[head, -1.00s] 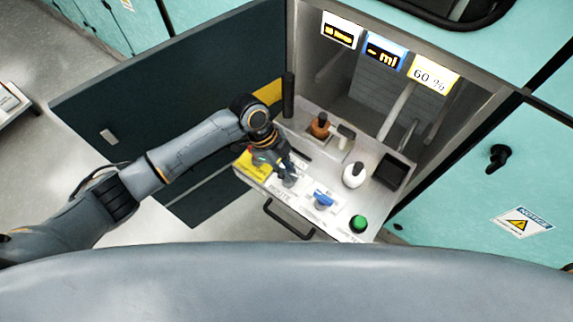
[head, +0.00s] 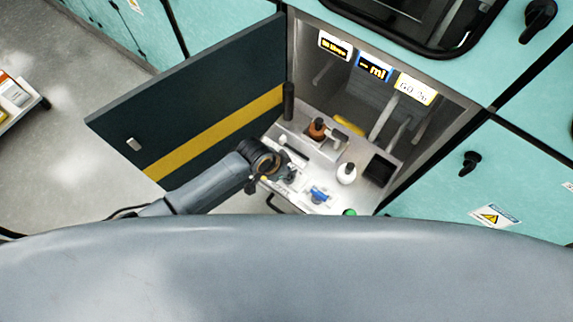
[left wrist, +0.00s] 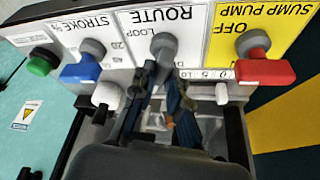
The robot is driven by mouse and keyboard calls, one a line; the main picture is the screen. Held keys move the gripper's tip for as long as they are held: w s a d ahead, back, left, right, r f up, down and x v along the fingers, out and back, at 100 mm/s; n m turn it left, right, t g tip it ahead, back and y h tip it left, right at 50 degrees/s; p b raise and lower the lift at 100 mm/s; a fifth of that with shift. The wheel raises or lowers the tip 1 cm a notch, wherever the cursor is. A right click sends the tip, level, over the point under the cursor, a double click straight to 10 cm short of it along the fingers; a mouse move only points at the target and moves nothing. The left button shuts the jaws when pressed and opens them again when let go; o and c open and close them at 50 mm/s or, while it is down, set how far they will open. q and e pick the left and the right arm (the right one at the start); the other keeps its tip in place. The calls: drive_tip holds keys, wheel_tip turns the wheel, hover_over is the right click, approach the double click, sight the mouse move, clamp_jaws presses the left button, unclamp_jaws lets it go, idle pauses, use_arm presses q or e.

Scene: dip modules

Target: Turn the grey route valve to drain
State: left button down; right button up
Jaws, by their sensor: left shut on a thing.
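The grey route valve (left wrist: 163,44) shows at the top middle of the left wrist view, on a white panel marked ROUTE and LOOP (left wrist: 135,30). Its lever points down in that view, in between my left fingers. My left gripper (left wrist: 163,80) is shut on the lever. In the head view my left gripper (head: 284,177) is over the left part of the instrument panel, and the valve is mostly hidden there. Any DRAIN mark is not readable. My right gripper is not in view.
Beside the valve are a blue knob (left wrist: 82,70), a green knob (left wrist: 42,62) and a red sump pump handle (left wrist: 265,71). A white bottle (head: 346,173), a brown bottle (head: 317,129) and a black bin (head: 380,169) stand behind. An open dark door (head: 200,100) is at left.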

use_arm(q)
drive_tip(key=shift+d+r+n+t+y+p, duration=0.1)
drive_tip(key=shift+r+n+t+y+p, duration=0.05)
drive_tip(key=shift+n+p, duration=0.4)
drive_tip(key=shift+d+r+n+t+y+p, duration=0.15)
drive_tip(key=shift+n+p, duration=0.25)
drive_tip(key=shift+n, duration=0.25)
drive_tip(key=shift+a+f+n+t+y+p, duration=0.15)
drive_tip(key=shift+n+t+y+p, duration=0.15)
drive_tip(key=shift+n+p, duration=0.6)
drive_tip(key=shift+n, duration=0.4)
drive_tip(key=c, duration=1.3)
unclamp_jaws()
drive_tip(key=shift+f, duration=0.1)
drive_tip(key=shift+s, duration=0.1)
drive_tip(key=v, duration=1.2)
